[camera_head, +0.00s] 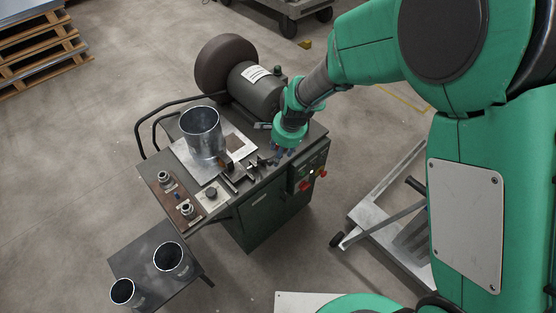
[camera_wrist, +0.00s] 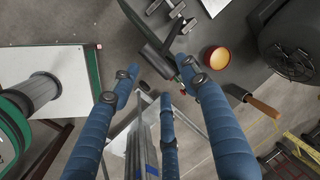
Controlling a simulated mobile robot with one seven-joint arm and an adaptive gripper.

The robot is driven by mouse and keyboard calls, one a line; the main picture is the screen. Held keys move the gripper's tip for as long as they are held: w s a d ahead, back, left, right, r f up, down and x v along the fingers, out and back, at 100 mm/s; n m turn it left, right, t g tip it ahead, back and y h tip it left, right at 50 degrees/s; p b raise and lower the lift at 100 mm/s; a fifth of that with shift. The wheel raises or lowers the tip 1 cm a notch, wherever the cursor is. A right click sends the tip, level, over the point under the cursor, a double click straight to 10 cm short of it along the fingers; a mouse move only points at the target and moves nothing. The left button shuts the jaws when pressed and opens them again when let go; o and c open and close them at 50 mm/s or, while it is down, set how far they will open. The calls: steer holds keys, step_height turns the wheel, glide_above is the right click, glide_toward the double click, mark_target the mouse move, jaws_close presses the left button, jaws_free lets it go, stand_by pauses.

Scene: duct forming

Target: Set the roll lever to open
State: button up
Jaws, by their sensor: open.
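The forming machine (camera_head: 262,215) is a dark green cabinet with a grey top and a motor at its back. My gripper (camera_head: 281,156) is over the right part of its top in the head view. In the wrist view its blue fingers (camera_wrist: 160,78) are spread open with nothing clearly held. A dark bar with a thick end (camera_wrist: 152,58) lies just ahead of the fingertips. It may be the roll lever, but I cannot tell for sure, nor its setting. I cannot tell whether the fingers touch it. My gripper hides part of the machine's top in the head view.
A metal duct cylinder (camera_head: 202,132) stands on a plate on the machine. Red knobs (camera_head: 305,187) are on its front panel. A side table (camera_head: 142,258) holds two dark-mouthed cylinders. A metal cart (camera_head: 390,215) stands to the right. An orange-red bowl (camera_wrist: 217,57) and wooden handle (camera_wrist: 262,107) are near the fingers.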

steer(key=shift+b+x, duration=0.4)
steer(key=shift+x, duration=2)
jaws_close()
steer(key=shift+s, duration=0.1)
